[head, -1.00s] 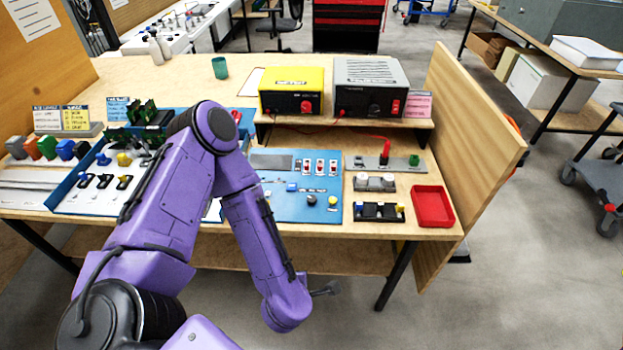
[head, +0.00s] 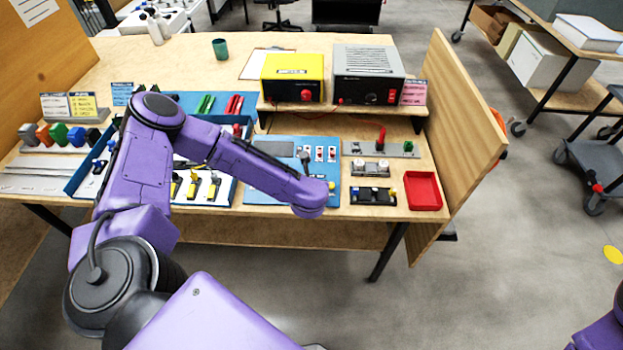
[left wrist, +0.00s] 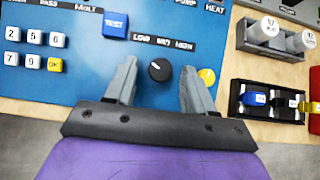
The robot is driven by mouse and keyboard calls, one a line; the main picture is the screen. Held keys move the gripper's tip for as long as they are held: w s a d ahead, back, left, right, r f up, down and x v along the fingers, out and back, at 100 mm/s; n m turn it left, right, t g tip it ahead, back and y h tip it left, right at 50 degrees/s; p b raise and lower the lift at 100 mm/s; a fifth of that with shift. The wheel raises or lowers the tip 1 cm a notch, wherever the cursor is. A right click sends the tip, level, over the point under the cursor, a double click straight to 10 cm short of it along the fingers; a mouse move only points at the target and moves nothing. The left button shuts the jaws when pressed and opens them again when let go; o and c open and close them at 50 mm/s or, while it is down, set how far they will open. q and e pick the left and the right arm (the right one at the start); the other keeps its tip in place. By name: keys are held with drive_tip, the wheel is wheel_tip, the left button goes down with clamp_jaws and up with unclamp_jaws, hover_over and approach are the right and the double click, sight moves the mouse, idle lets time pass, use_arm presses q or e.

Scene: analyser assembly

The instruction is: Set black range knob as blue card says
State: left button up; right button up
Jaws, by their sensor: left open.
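The black range knob (left wrist: 159,70) sits on the blue panel (left wrist: 85,80) below the words LOW, MID and HIGH. Its small white mark points up and slightly left, roughly toward LOW. My left gripper (left wrist: 158,78) is open, with one finger on each side of the knob and a gap on both sides. In the head view my left wrist covers the knob. The blue card (head: 122,94) stands at the back left of the bench; its text is too small to read. My right gripper is out of view.
A yellow knob (left wrist: 207,76) is close beside my right-hand finger. A blue TEST button (left wrist: 115,25) and white number keys (left wrist: 34,37) lie to the left. A red tray (head: 423,191) and a wooden side board (head: 458,145) stand at the right.

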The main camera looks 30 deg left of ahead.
use_arm(q)
clamp_jaws()
